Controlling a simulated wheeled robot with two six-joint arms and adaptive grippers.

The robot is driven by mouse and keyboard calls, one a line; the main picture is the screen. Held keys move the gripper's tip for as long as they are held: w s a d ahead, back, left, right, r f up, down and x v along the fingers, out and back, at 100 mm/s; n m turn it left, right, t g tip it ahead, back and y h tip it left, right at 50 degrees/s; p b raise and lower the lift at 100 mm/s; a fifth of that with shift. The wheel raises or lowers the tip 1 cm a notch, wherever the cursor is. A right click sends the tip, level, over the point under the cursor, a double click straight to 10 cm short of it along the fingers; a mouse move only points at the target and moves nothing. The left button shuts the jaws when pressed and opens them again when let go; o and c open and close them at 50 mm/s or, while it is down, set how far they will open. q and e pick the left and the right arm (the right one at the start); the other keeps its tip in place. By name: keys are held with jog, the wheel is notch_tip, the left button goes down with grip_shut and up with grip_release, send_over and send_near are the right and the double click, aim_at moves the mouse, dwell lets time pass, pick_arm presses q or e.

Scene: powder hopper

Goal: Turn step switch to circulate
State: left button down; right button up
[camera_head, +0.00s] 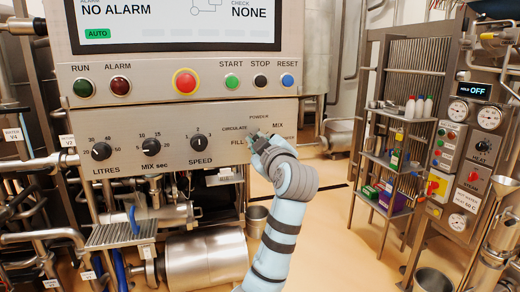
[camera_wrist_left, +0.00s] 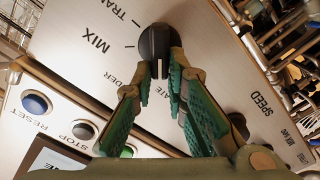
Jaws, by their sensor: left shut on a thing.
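The step switch is a round black knob (camera_wrist_left: 160,42) on the sloping steel panel (camera_head: 217,118), with labels FILL, CIRCULATE, POWDER and MIX around it. My left gripper (camera_head: 259,140) covers most of the knob in the head view. In the left wrist view the gripper (camera_wrist_left: 161,72) has its green-padded fingers on both sides of the knob, shut on it. The knob's white line points down between the fingers, towards the partly hidden letters ATE of CIRCULATE. The exact setting is hard to tell. My right gripper is not in view.
LITRES (camera_head: 101,151), MIX sec (camera_head: 151,143) and SPEED (camera_head: 198,142) knobs sit left on the same panel. Above are the red stop button (camera_head: 186,82) and START (camera_head: 232,81), STOP (camera_head: 260,80) and RESET (camera_head: 287,80) buttons. A shelf rack (camera_head: 395,160) stands further right.

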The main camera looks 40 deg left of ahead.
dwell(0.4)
pick_arm(q)
jog(key=c, duration=1.6)
grip_release()
jog(key=v, duration=1.2)
jog(key=shift+w, duration=0.1)
